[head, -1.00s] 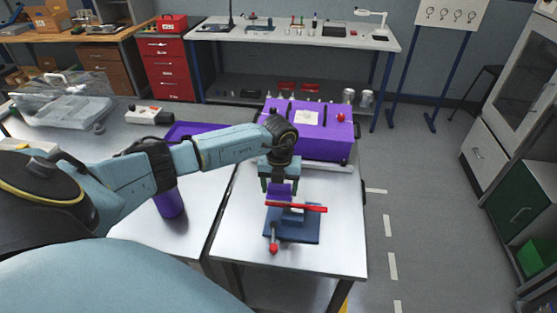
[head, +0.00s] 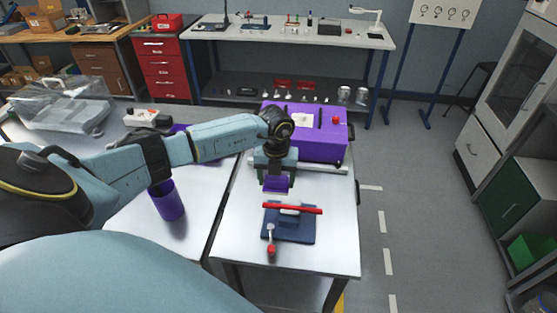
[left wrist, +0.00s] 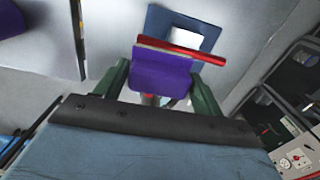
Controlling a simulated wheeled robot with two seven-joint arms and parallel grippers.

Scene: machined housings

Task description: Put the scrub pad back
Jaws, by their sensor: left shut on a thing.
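A purple scrub pad (head: 276,184) is held between the fingers of my left gripper (head: 275,179), just behind the blue fixture (head: 297,232) in the head view. The fixture has a red bar (head: 305,210) across its top, a pale block under the bar and a red-tipped lever at its front. In the left wrist view, the pad (left wrist: 160,76) sits between the two green fingers, with the red bar (left wrist: 183,51) and the blue fixture (left wrist: 158,20) beyond it. The pad appears clear of the bar. My right gripper is not seen.
A purple machine (head: 320,142) with a red button stands at the back of the white table. A purple cup (head: 167,203) and a purple tray (head: 210,161) are on the left table, the tray partly behind my arm. The table right of the fixture is clear.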

